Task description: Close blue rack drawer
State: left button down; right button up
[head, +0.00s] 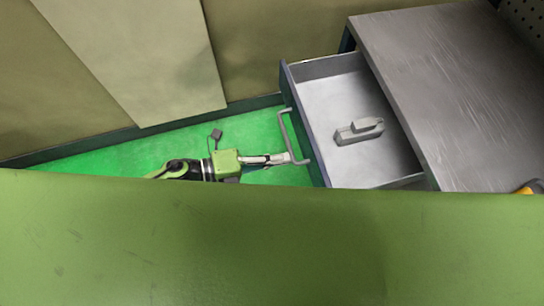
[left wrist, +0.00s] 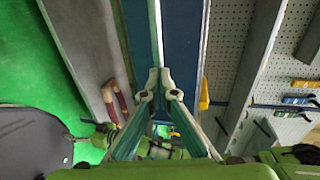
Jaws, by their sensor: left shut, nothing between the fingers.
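The blue rack drawer (head: 318,135) stands pulled out to the left from under a grey worktop in the head view. Its blue front carries a grey bar handle (head: 287,132). A grey block-like part (head: 359,131) lies inside the drawer. My left gripper (head: 284,159) reaches in from the left with its fingertips at the near end of the handle; whether they touch it I cannot tell. In the left wrist view the fingers (left wrist: 159,80) are shut and empty in front of a blue surface. My right gripper is not in view.
The grey worktop (head: 445,85) lies right of the drawer, with a yellow and black item (head: 529,187) at its edge. Pegboard (left wrist: 228,45) with hanging tools (left wrist: 297,100) shows at right in the left wrist view.

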pick_arm(q)
jog(key=shift+d, duration=0.1)
jog(key=w+d, duration=0.1)
jog(key=d, duration=0.2)
jog(key=w+d+p, duration=0.1)
jog(key=d, duration=0.3)
jog(key=w+d, duration=0.1)
jog(key=d, duration=0.2)
jog(key=shift+w+d+r+p, duration=0.2)
jog(key=shift+d+p, duration=0.1)
jog(key=shift+p, duration=0.1)
send_over(360, 146)
jog(key=shift+s+f+b, duration=0.1)
jog(key=shift+f+b, duration=0.15)
jog(key=shift+b, duration=0.1)
jog(key=shift+r, duration=0.25)
